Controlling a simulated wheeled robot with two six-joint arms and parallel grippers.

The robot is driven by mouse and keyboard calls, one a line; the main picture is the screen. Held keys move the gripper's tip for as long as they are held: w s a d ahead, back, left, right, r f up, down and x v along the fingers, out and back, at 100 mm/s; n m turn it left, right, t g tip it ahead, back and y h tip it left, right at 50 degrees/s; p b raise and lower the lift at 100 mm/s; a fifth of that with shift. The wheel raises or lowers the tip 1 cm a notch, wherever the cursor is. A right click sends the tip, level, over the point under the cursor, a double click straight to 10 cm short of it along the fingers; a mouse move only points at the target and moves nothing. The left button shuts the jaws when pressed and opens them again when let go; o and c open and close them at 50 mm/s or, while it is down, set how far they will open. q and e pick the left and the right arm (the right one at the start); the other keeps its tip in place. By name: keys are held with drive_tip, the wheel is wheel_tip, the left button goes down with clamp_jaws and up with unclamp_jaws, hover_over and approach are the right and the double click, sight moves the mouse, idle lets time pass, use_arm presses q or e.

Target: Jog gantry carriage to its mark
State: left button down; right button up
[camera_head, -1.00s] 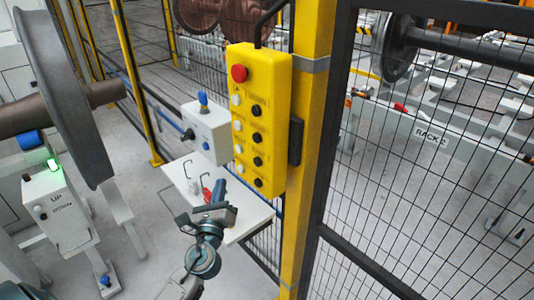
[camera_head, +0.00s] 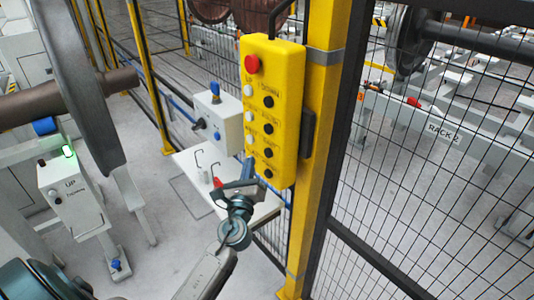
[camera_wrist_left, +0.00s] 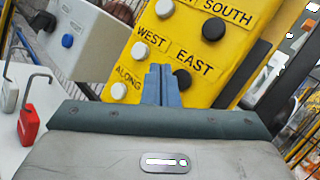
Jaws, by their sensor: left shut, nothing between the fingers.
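The yellow control pendant (camera_head: 287,75) hangs on a yellow post, with a red button (camera_head: 252,64) on top and white and black buttons below in two columns. In the left wrist view, labels read SOUTH, WEST, EAST and ALONG. My left gripper (camera_head: 250,163) is shut and empty at the pendant's lower part. In the wrist view its blue fingertips (camera_wrist_left: 161,70) lie between the white WEST button (camera_wrist_left: 140,50) and the black EAST button (camera_wrist_left: 182,78), partly covering the EAST one. I cannot tell whether they touch the face. I cannot make out the gantry carriage or its mark.
A grey box with a blue knob (camera_head: 221,124) stands left of the pendant, above a white shelf (camera_head: 186,160) with hooks and a red padlock. Wire mesh fence (camera_head: 440,200) fills the right. A large wheelset (camera_head: 78,85) stands at left beside an UP/DOWN box (camera_head: 74,202).

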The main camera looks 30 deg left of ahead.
use_arm(q)
drive_tip(key=shift+w+d, duration=0.3)
drive_tip(key=shift+w, duration=0.4)
drive_tip(key=shift+w+d, duration=0.25)
drive_tip(key=shift+w, duration=0.4)
idle(1.1)
drive_tip(key=shift+w+d, duration=0.15)
drive_tip(key=shift+w, duration=0.25)
drive_tip(key=shift+w+d, duration=0.15)
drive_tip(key=shift+w, duration=0.2)
idle(0.5)
drive_tip(key=shift+s, duration=0.15)
idle(2.6)
drive_tip(key=shift+s+a, duration=0.3)
drive_tip(key=shift+s, duration=0.35)
drive_tip(key=shift+s+a, duration=0.3)
drive_tip(key=shift+s, duration=0.45)
drive_tip(key=shift+s+a, duration=0.35)
drive_tip(key=shift+s, duration=0.4)
drive_tip(key=shift+s+a, duration=0.3)
drive_tip(key=shift+s, duration=0.45)
